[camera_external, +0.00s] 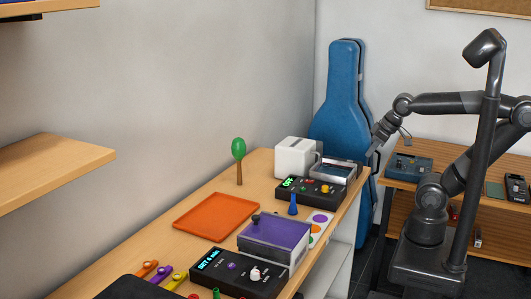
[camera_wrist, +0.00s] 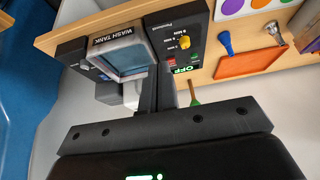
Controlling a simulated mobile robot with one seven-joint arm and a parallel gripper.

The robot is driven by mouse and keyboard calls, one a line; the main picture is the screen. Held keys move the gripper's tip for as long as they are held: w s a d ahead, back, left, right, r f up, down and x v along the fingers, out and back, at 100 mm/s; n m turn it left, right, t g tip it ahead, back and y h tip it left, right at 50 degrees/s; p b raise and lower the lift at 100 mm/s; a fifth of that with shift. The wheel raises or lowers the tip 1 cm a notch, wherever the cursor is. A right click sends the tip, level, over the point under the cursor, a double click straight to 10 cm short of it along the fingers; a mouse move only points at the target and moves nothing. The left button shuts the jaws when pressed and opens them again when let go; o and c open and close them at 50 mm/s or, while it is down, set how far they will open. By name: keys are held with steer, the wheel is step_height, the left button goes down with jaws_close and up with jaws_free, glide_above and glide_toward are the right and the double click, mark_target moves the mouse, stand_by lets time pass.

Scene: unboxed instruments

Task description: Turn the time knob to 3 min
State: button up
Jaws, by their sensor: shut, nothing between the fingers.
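A black control panel (camera_wrist: 176,40) with a yellow knob (camera_wrist: 185,42) and small minute labels shows in the wrist view. Its green display (camera_wrist: 186,69) reads OFF. The knob's exact pointer setting is too small to tell. In the external view the same panel (camera_external: 297,193) stands at the far end of the bench, with the yellow knob (camera_external: 309,188) on its front. My gripper (camera_external: 372,154) is to the right of the panel, off the bench edge and apart from the knob. Its fingers (camera_wrist: 161,78) are together and empty.
A wash tank (camera_wrist: 129,57) adjoins the panel. A white box-shaped device (camera_external: 295,157) stands behind. A purple-lidded unit (camera_external: 275,235) with a lit display, a blue peg (camera_external: 293,205) and an orange tray (camera_external: 216,216) are nearer. A blue instrument case (camera_external: 340,95) leans on the wall.

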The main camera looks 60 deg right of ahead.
steer(key=shift+o, duration=1.4)
steer(key=shift+w+n, duration=0.25)
steer(key=shift+n, duration=0.05)
steer(key=o, duration=0.7)
steer(key=w+a+n+g, duration=0.2)
steer(key=w+n+g, duration=0.1)
steer(key=w+n, duration=0.4)
steer(key=shift+w+a+f+n, duration=0.2)
steer(key=shift+w+n, duration=0.15)
steer(key=shift+n, duration=0.65)
steer(key=n+g, duration=0.3)
steer(key=n, duration=0.5)
glide_above(325, 186)
step_height(325, 186, down, 3)
step_height(325, 186, down, 11)
steer(key=shift+s+r, duration=0.1)
jaws_close()
